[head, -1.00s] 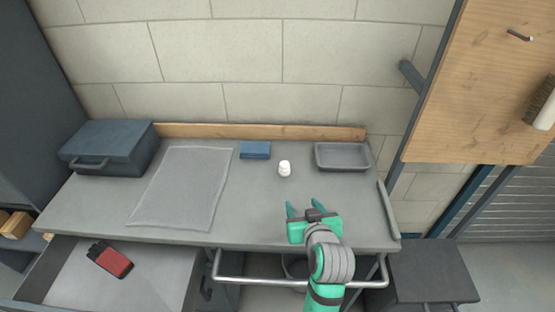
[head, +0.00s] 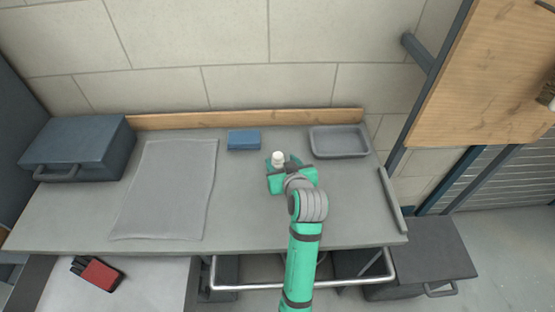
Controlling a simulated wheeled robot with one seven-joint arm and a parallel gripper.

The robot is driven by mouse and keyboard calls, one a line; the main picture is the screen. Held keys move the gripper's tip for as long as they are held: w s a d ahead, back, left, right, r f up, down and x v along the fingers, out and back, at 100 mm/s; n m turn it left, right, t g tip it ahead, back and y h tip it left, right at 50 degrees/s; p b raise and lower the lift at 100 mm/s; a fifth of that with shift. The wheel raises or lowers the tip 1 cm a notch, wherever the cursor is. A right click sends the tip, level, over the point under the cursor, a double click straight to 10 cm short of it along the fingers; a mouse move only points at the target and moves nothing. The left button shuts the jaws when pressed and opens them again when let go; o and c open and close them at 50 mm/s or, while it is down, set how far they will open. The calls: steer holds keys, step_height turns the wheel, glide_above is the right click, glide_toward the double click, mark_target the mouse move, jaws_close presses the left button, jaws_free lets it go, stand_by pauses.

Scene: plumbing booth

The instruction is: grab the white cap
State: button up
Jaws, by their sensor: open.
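The white cap (head: 278,157) stands on the grey workbench (head: 250,215), right of the blue block and left of the grey tray. My green gripper (head: 282,161) is open at the cap, with a fingertip showing on each side of it. The cap's lower part is partly hidden by the gripper, and I cannot tell whether the fingers touch it.
A blue block (head: 244,140) lies behind and left of the cap. A grey tray (head: 340,142) is at the back right. A grey mat (head: 168,190) and a blue toolbox (head: 78,148) are on the left. A wooden strip (head: 200,119) runs along the back edge.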

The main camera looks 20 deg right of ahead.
mark_target(279, 159)
steer(key=shift+x, duration=2.65)
steer(key=c, duration=1.1)
